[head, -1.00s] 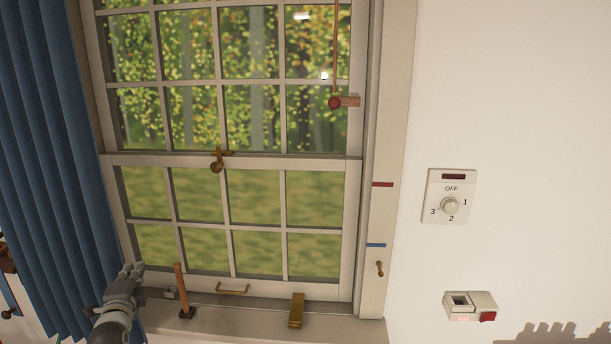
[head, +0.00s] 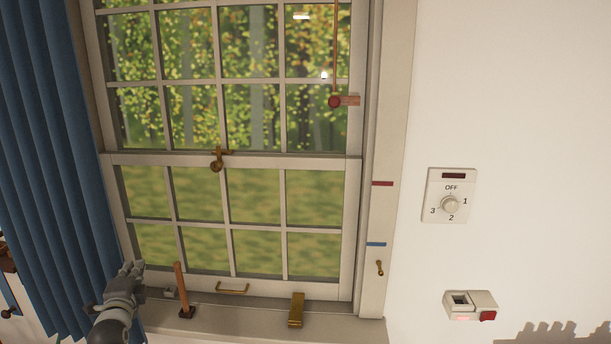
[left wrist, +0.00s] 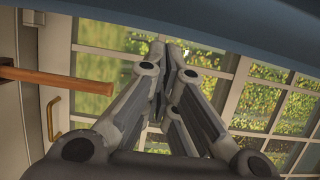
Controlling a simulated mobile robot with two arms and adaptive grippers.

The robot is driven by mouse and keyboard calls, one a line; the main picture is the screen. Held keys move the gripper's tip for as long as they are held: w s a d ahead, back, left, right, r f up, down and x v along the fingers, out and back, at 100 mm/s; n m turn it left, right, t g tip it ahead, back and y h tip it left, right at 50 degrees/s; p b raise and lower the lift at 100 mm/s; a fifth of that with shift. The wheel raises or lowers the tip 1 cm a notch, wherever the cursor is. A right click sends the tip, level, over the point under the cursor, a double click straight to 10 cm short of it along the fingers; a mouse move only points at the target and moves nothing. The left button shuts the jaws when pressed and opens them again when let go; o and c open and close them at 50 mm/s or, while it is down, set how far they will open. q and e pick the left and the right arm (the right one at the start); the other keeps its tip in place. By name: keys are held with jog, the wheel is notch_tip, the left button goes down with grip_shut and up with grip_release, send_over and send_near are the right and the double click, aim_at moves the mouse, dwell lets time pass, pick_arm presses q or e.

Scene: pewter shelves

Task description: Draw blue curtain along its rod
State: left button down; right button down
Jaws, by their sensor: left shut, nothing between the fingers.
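The blue curtain (head: 52,170) hangs in folds at the left side of the window in the head view, bunched to the left of the glass. Its rod is out of view above. My left gripper (head: 134,270) is at the curtain's lower right edge, near the window's lower left corner. In the left wrist view my left gripper (left wrist: 172,60) has its fingers together with nothing between them. A dark blue band (left wrist: 215,22), likely the curtain, crosses the top of that view. Whether the gripper touches the curtain I cannot tell. My right gripper is not in view.
A wooden handle (head: 181,288) stands upright on the sill just right of my left gripper; it also shows in the left wrist view (left wrist: 60,83). A brass block (head: 296,309) sits further right on the sill. The window (head: 228,160) has a latch (head: 217,163) mid-frame.

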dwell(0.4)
pick_arm(q)
jog(key=a+b, duration=0.1)
jog(key=a, duration=0.1)
jog(key=a+b, duration=0.1)
jog(key=a, duration=0.2)
jog(key=a+b, duration=0.2)
jog(key=shift+w+a+f, duration=0.15)
jog(key=shift+w+f, duration=0.05)
jog(key=shift+w, duration=0.05)
jog(key=shift+r, duration=0.15)
jog(key=shift+s+r+p, duration=0.1)
jog(key=shift+s+p, duration=0.05)
jog(key=shift+p, duration=0.5)
jog(key=p, duration=0.8)
send_near(108, 269)
jog(key=shift+w, duration=0.25)
